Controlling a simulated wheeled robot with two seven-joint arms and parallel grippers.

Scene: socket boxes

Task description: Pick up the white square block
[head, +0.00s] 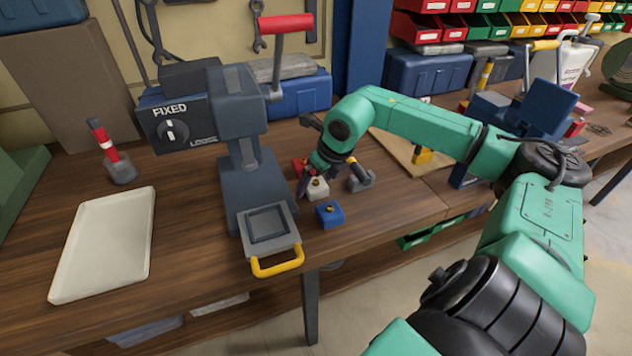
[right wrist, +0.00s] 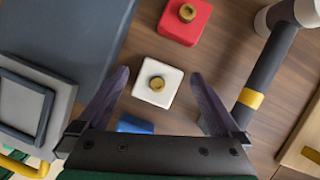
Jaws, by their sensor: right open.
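The white square block (head: 317,188) with a brass knob on top sits on the wooden table, right of the grey press. In the right wrist view the white block (right wrist: 158,85) lies ahead of and between the open fingers. My right gripper (head: 306,180) is open and empty, close to the white block; its fingers (right wrist: 157,100) show on both sides in the wrist view. A red block (right wrist: 185,21) lies just beyond the white one, and a blue block (head: 329,214) lies nearer the table's front edge. My left gripper is not in view.
The grey press (head: 250,185) with a yellow-handled drawer (head: 277,264) stands close on the left. A hammer (right wrist: 265,70) lies close to the right of the blocks. A cream tray (head: 105,245) lies at the far left. The table's front edge is near the blue block.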

